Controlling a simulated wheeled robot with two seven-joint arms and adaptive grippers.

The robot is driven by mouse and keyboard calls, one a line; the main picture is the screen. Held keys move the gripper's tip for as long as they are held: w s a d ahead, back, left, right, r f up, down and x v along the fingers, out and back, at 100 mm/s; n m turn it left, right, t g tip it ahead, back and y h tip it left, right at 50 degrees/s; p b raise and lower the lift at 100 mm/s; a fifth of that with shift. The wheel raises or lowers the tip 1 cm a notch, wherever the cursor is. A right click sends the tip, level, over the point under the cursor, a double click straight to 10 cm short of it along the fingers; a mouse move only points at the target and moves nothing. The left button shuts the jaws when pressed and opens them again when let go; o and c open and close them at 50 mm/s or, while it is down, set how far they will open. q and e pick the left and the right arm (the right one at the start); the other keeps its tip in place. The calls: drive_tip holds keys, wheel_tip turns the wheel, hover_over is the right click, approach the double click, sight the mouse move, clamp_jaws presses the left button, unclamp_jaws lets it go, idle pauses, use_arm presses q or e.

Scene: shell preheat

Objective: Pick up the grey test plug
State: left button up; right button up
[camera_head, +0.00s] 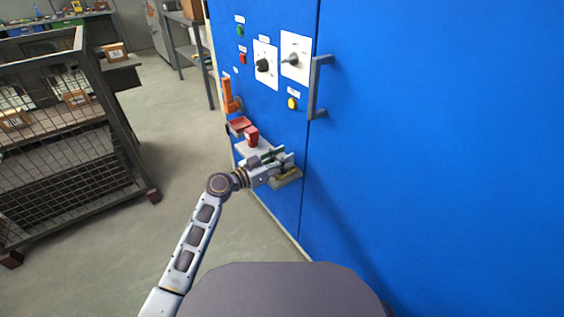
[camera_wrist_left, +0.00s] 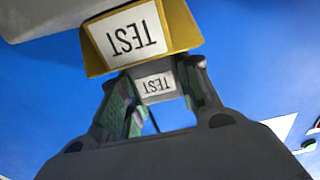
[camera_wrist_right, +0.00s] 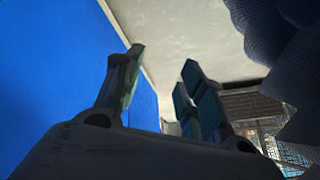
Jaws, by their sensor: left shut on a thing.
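The grey test plug (camera_wrist_left: 155,84), with a white "TEST" label, is between the fingers of my left gripper (camera_wrist_left: 155,88), which is shut on it. A yellow block (camera_wrist_left: 141,36), also labelled "TEST", sits right against the plug in the left wrist view. I cannot tell whether the plug is seated in it. My right gripper (camera_wrist_right: 160,85) shows only in the right wrist view, fingers apart and empty.
The blue cabinet (camera_head: 430,130) carries a red block (camera_head: 251,137), an orange handle (camera_head: 231,96), two dial panels and a grey door handle (camera_head: 316,88). A wire-mesh cart (camera_head: 75,140) stands at the left. The floor (camera_head: 180,130) between them is clear.

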sight(282, 156)
use_arm(q)
drive_tip(key=shift+r, duration=0.1)
drive_tip(key=shift+r+p, duration=0.35)
drive_tip(key=shift+r, duration=0.45)
wheel_tip(282, 156, up, 7)
drive_tip(key=shift+f+p, duration=0.2)
drive_tip(key=shift+p, duration=1)
drive_tip(key=shift+r, duration=0.85)
use_arm(e)
wheel_tip(282, 156, up, 7)
drive_tip(key=d+g+h, duration=0.1)
drive_tip(key=shift+s+d+n+g, duration=0.2)
drive_tip(key=shift+d+n+g, duration=0.1)
drive_tip(key=shift+n, duration=0.1)
drive_tip(key=shift+r, duration=0.1)
